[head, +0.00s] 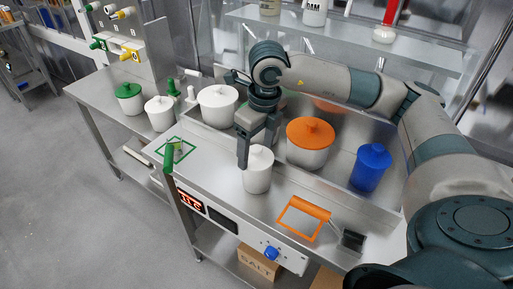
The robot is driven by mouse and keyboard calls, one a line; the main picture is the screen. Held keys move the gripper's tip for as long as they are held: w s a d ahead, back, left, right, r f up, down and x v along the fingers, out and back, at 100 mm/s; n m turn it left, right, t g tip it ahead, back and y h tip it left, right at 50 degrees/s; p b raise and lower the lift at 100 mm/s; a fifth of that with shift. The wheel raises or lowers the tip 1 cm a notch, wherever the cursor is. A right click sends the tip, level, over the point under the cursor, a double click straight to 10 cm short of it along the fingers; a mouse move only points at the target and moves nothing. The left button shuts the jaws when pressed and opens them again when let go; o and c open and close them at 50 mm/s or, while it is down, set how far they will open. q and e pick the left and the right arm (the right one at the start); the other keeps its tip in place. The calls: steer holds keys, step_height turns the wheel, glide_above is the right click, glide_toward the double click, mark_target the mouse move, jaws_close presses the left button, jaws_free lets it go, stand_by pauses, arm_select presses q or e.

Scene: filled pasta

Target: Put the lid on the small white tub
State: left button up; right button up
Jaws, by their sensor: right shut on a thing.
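The small white tub (257,183) stands upright on the steel counter, near the front edge. A white lid (262,156) with a knob is at the top of the tub; I cannot tell whether it is fully seated. My right gripper (256,150) reaches down from above at the lid, shut on its knob as far as I can see. One dark finger hides the lid's left part. My left gripper is not in view.
An orange-lidded tub (308,157) and a blue tub (370,168) stand right of the small tub. A larger white tub (217,110) stands behind left. Another white tub (160,117) and a green-lidded one (130,104) are farther left.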

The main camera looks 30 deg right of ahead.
steer(key=shift+f+b, duration=0.1)
steer(key=shift+b, duration=0.2)
stand_by(0.5)
steer(key=o, duration=1.1)
steer(key=shift+c, duration=0.2)
steer(key=shift+o, duration=1.2)
steer(key=shift+r+p, duration=0.4)
steer(key=shift+r, duration=0.45)
steer(key=shift+r+p, duration=1.3)
steer(key=shift+r, duration=1.45)
jaws_close()
